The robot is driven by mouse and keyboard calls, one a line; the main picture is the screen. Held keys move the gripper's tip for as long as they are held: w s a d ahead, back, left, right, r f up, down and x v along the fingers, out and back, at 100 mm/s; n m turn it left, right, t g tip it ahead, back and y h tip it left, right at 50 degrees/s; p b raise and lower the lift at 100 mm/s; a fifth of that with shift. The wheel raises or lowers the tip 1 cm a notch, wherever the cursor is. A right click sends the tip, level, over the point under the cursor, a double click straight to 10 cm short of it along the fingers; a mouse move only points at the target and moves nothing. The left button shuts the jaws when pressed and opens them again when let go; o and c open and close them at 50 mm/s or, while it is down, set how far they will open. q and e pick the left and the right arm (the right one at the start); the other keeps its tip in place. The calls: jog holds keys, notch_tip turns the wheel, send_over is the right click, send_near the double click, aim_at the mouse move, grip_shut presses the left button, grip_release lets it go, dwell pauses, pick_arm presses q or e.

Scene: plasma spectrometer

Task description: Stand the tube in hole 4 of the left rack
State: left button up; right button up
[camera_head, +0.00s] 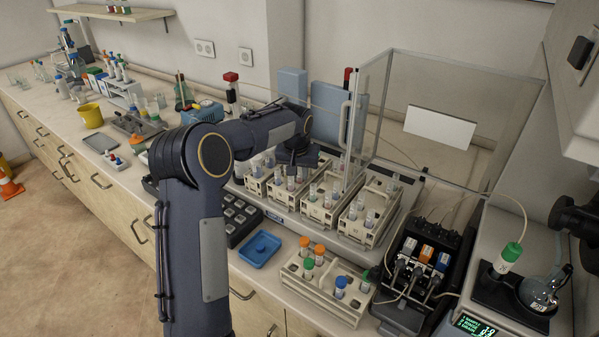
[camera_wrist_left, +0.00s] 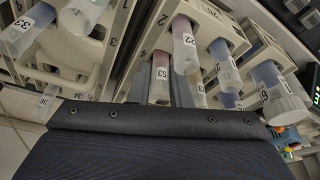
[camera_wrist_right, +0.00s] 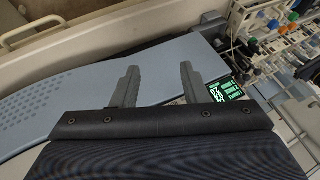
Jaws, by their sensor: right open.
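Several cream racks stand side by side in the clear-walled sampler, holding labelled tubes. The leftmost rack (camera_head: 256,187) is partly behind my left arm. I cannot tell which tube is the task's. My right gripper (camera_wrist_right: 157,85) is open and empty above a blue-grey surface.
A front rack (camera_head: 325,288) holds orange-, green- and blue-capped tubes. A blue tray (camera_head: 260,249) lies left of it. A dark pump unit (camera_head: 425,265) and a scale (camera_head: 510,290) with a flask stand at right. The sampler's clear wall (camera_head: 440,115) rises behind the racks.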

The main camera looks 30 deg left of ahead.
pick_arm(q)
jog(key=o, duration=0.3)
jog(key=shift+o, duration=0.2)
jog(key=shift+r, duration=0.1)
jog(key=shift+r, duration=0.25)
jog(key=v, duration=1.1)
jog(key=s+d+r, duration=0.2)
jog(key=s+r, duration=0.1)
jog(key=s, duration=0.4)
jog(key=s+d+f+h, duration=0.1)
jog(key=s+d+f, duration=0.2)
jog(key=s, duration=0.6)
jog(key=s+d+f+m+t+h, duration=0.1)
jog(key=s+d+f, duration=0.3)
jog(key=s, duration=0.5)
jog(key=s+d+f+m+t+h, duration=0.1)
jog(key=s+d+f+h, duration=0.1)
jog(key=s+d, duration=0.5)
jog(key=s+f+b, duration=0.1)
jog(key=s, duration=0.1)
jog(key=shift+s+f+h, duration=0.25)
jog(key=shift+s+h, duration=0.1)
jog(key=shift+h, duration=0.05)
